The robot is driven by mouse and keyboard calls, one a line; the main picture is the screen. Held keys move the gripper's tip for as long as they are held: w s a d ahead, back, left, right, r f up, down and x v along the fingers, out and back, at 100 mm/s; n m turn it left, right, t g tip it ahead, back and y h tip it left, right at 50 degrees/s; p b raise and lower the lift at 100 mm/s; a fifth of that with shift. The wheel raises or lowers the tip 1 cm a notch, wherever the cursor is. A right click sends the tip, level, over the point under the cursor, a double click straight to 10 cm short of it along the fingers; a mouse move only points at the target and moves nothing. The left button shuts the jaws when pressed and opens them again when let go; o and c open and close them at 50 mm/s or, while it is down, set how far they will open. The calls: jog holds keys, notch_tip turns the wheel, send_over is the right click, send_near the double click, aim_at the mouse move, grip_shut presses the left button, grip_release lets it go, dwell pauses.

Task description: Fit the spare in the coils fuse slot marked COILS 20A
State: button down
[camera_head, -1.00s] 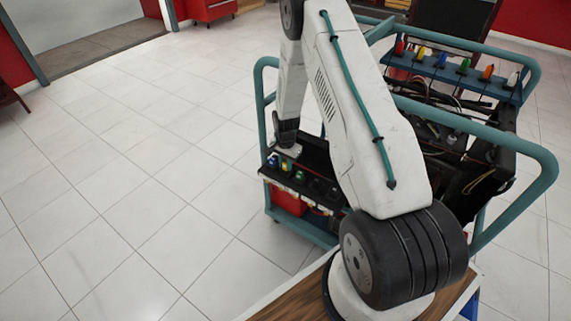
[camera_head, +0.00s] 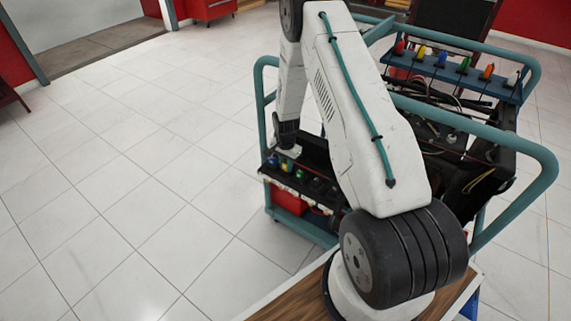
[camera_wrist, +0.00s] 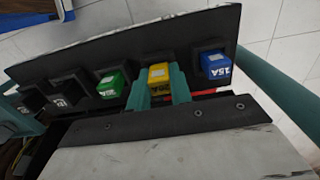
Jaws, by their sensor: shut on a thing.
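In the wrist view my gripper (camera_wrist: 159,90) has its teal fingers closed on the sides of a yellow fuse (camera_wrist: 158,73). The yellow fuse is at a black socket in a dark panel (camera_wrist: 130,45); I cannot tell whether it is seated in it. A green fuse (camera_wrist: 112,84) sits in the socket to its left, and a blue fuse marked 15A (camera_wrist: 215,63) in the one to its right. Further left are dark sockets (camera_wrist: 66,88) without a coloured fuse. The COILS 20A marking is not readable. In the head view my gripper's fingertips are hidden at the panel.
The teal-framed trainer cart (camera_head: 540,180) carries a blue rack (camera_head: 450,75) with several coloured pieces along its top. Its tube rails stand close to my arm. A red box (camera_head: 291,197) sits low on the cart. Tiled floor (camera_head: 120,220) to the left is clear.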

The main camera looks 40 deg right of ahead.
jog(key=c, duration=1.2)
grip_release()
jog(key=shift+r, duration=3.5)
